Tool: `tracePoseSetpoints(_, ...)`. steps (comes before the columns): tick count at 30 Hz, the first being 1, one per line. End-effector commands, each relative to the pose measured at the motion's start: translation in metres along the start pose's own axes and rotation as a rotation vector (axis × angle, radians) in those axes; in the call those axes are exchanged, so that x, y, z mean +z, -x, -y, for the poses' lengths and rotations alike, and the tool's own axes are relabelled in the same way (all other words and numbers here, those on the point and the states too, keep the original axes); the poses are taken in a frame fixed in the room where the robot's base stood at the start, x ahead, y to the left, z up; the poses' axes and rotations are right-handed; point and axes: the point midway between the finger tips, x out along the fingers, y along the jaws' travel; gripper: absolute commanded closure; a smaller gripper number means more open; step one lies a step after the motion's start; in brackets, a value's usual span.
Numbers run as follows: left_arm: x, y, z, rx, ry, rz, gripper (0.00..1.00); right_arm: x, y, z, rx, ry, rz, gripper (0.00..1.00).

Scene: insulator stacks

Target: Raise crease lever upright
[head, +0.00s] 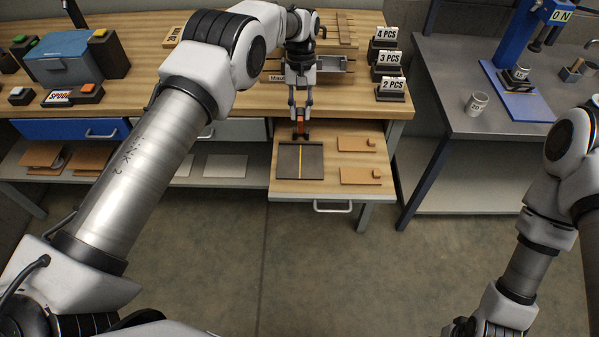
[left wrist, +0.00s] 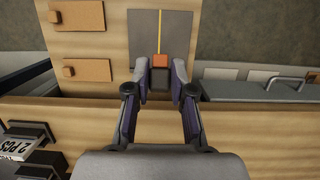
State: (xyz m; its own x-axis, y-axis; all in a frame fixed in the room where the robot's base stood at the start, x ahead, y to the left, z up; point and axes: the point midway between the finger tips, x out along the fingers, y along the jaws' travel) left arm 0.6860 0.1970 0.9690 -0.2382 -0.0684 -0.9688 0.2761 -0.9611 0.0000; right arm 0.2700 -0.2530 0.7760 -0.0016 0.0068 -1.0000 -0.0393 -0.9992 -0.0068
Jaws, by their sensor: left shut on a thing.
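The crease lever shows as a small orange-red piece (head: 301,126) at the far edge of a dark grey plate (head: 287,163) with a yellow line down it. In the left wrist view the orange piece (left wrist: 160,60) has a dark block (left wrist: 159,79) next to it, at the end of the yellow line. My left gripper (head: 301,133) points down at the lever, its fingers closed on the dark block from both sides. How far the lever is tilted I cannot tell. My right arm is at the lower right; its fingers are out of view.
The plate lies on a pulled-out wooden board (head: 328,187) with two brown pieces (head: 355,176) to its right. Number signs (head: 390,85) stand on the bench at right. A grey table (head: 455,85) holds a blue press (head: 515,55) and a white cup (head: 476,104).

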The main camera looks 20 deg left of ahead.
Motion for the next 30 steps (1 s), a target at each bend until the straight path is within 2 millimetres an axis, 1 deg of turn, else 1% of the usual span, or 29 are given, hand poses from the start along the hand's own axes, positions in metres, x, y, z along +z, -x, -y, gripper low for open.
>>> tracePoseSetpoints(3, 0.001, 0.001, 0.000, 0.000, 0.000, 0.001, 0.91, 0.000, 0.001, 0.000, 0.000, 0.000, 0.000, 0.60)
tracePoseSetpoints(4, 0.001, 0.001, 0.000, 0.000, 0.000, 0.001, 0.70, 0.000, 0.001, 0.000, 0.000, 0.000, 0.000, 0.60)
tracePoseSetpoints(5, 0.001, 0.001, 0.000, 0.000, 0.000, 0.001, 0.59, 0.000, 0.001, 0.000, 0.000, 0.000, 0.000, 0.60)
tracePoseSetpoints(6, 0.001, 0.001, 0.000, 0.000, 0.000, 0.001, 0.46, 0.000, 0.001, 0.000, 0.000, 0.000, 0.000, 0.60)
tracePoseSetpoints(14, 0.001, 0.000, 0.000, 0.000, 0.000, 0.001, 0.46, 0.000, 0.001, 0.000, 0.000, 0.000, 0.000, 0.60)
tracePoseSetpoints(16, 0.002, 0.002, 0.000, 0.000, 0.000, 0.002, 0.46, 0.000, 0.004, 0.000, 0.000, 0.000, 0.000, 0.60)
tracePoseSetpoints(20, 0.013, 0.011, -0.001, 0.000, 0.000, 0.003, 0.46, 0.000, 0.018, 0.000, 0.000, 0.000, 0.000, 0.60)
tracePoseSetpoints(30, 0.042, 0.024, 0.000, -0.001, 0.000, 0.003, 0.46, 0.000, 0.048, 0.000, 0.000, 0.000, 0.000, 0.60)
